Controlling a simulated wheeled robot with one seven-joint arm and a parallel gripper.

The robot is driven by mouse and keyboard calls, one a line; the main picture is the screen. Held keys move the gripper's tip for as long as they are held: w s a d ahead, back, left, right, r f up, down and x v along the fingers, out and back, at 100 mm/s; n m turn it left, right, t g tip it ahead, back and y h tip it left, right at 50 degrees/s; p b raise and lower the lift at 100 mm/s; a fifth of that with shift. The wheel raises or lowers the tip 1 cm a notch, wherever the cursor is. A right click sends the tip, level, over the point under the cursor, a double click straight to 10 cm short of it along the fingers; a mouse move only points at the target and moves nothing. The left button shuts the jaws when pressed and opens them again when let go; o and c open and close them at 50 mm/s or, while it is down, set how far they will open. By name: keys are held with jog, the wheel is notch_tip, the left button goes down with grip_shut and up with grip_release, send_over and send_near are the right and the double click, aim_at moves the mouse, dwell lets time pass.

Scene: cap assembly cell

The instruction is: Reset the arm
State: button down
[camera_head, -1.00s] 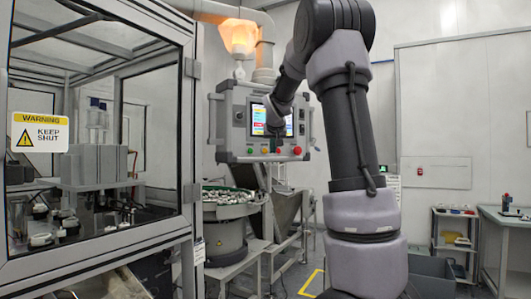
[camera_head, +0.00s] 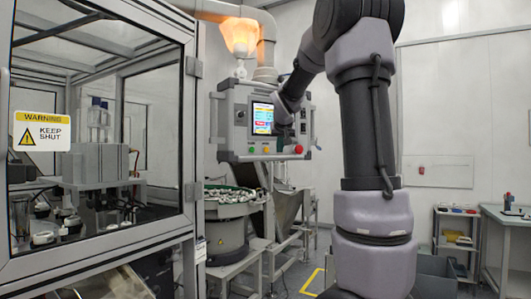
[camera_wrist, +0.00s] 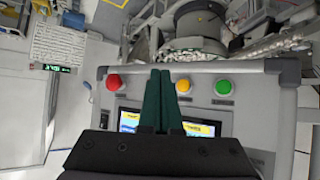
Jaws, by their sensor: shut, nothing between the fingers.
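My gripper (camera_wrist: 161,78) shows in the wrist view with its two dark green fingers together and nothing between them. In that view it is in front of the control panel (camera_wrist: 232,118), over the screen (camera_wrist: 198,129). A red button (camera_wrist: 114,82), a yellow button (camera_wrist: 183,86) and a green button (camera_wrist: 223,87) sit along the panel's edge beside the fingers. In the head view my arm reaches toward the panel (camera_head: 228,120), right of its lit screen (camera_head: 262,118). The fingers are hidden there, and I cannot tell whether they touch the panel.
A glass-sided machine enclosure (camera_head: 189,150) with a warning sign (camera_head: 40,131) stands at the left. A bowl feeder (camera_head: 228,238) full of small parts is below the panel. A shelf cart (camera_head: 437,235) and a table (camera_head: 510,225) stand at the right.

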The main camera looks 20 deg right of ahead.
jog(key=s+a+f+g+y, duration=0.1)
jog(key=s+a+f+y, duration=0.1)
jog(key=s+a, duration=0.4)
jog(key=s+a+f+g+y, duration=0.1)
jog(key=s+a+f, duration=0.4)
jog(key=s, duration=1.1)
jog(key=s+a+f+g+y, duration=0.1)
jog(key=s+a+f+y, duration=0.1)
jog(key=s+a+f, duration=0.2)
jog(key=s+a, duration=0.3)
jog(key=s, duration=0.4)
jog(key=shift+s+a+f+y, duration=0.15)
jog(key=shift+s+a+y, duration=0.05)
jog(key=shift+s+y, duration=0.15)
